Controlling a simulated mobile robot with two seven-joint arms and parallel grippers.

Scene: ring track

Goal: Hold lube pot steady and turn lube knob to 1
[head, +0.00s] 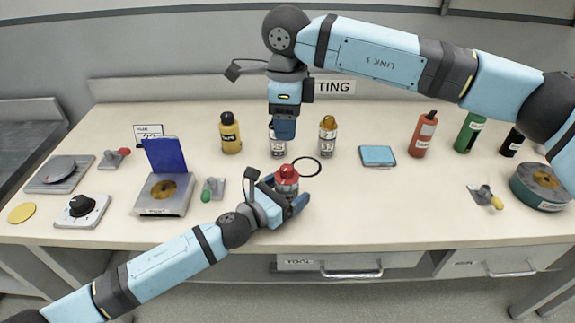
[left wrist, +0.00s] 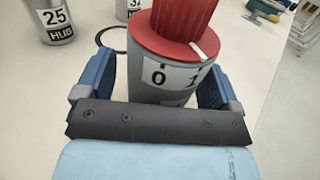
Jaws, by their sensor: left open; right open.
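The lube pot (head: 287,188) is a grey cylinder with a red ribbed knob (head: 287,172) on top, upright near the table's front. My left gripper (head: 283,197) is open around its body, one finger on each side. In the left wrist view the pot (left wrist: 165,96) shows labels 0 and 1, and the red knob (left wrist: 178,28) has a white mark (left wrist: 204,49) above and right of the 1. A gap shows beside the left finger; contact at the right finger is unclear. My right gripper (head: 284,132) is open, pointing down behind the pot, over a labelled bottle (head: 278,152) it partly hides.
A black ring (head: 307,167) lies just behind the pot. An orange-capped bottle (head: 327,138) and a yellow bottle (head: 230,134) stand behind. A blue-lidded box (head: 165,192) and a small lever fixture (head: 212,189) are at left.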

